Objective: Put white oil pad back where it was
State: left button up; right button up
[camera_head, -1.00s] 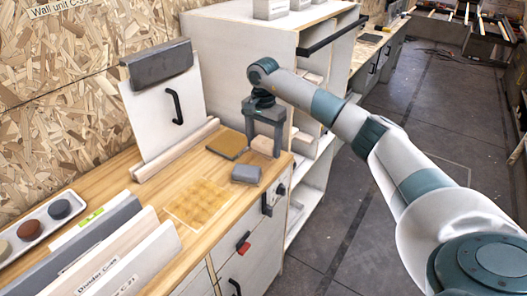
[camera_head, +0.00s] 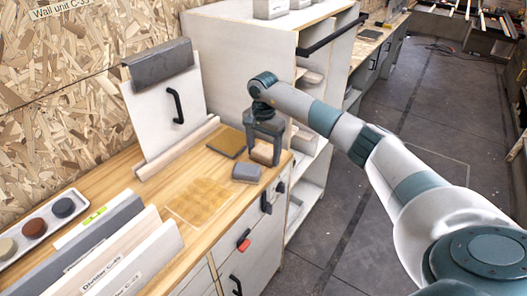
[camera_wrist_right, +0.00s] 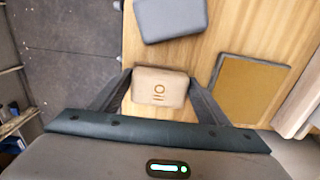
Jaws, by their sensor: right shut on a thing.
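The pad that fits the white oil pad is a small beige block with an orange mark on its top (camera_wrist_right: 160,87). In the head view this pad (camera_head: 262,153) is near the far right corner of the wooden worktop (camera_head: 178,187). My right gripper (camera_wrist_right: 160,90) points down and is shut on the pad, one finger at each side. In the head view the right gripper (camera_head: 263,157) partly hides the pad. I cannot tell whether the pad touches the worktop. My left gripper is not in view.
A grey pad (camera_head: 246,172) lies close by, and a brown square plate with a dark edge (camera_head: 227,143) lies behind. A pale square patch (camera_head: 201,202) marks the bare worktop. A tray of round pieces (camera_head: 37,231) and upright dividers (camera_head: 120,255) stand left. A white cabinet (camera_head: 238,70) stands behind.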

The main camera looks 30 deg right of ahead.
aim_at(264, 151)
jog(key=shift+f, duration=0.2)
jog(key=o, duration=0.9)
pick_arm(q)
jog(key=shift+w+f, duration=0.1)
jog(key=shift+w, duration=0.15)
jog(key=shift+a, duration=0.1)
pick_arm(e)
jog(key=shift+r, duration=0.2)
jog(key=shift+w+r+b, duration=0.1)
jog(key=shift+r+b, duration=0.2)
jog(key=shift+r, duration=0.2)
notch_tip(264, 151, up, 4)
jog(key=shift+f+b, duration=0.1)
jog(key=shift+b, duration=0.75)
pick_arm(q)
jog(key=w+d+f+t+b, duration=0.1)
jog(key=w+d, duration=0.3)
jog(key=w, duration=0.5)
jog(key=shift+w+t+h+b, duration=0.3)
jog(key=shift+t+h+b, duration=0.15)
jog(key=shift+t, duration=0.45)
pick_arm(e)
notch_tip(264, 151, up, 7)
jog(key=shift+r, duration=0.1)
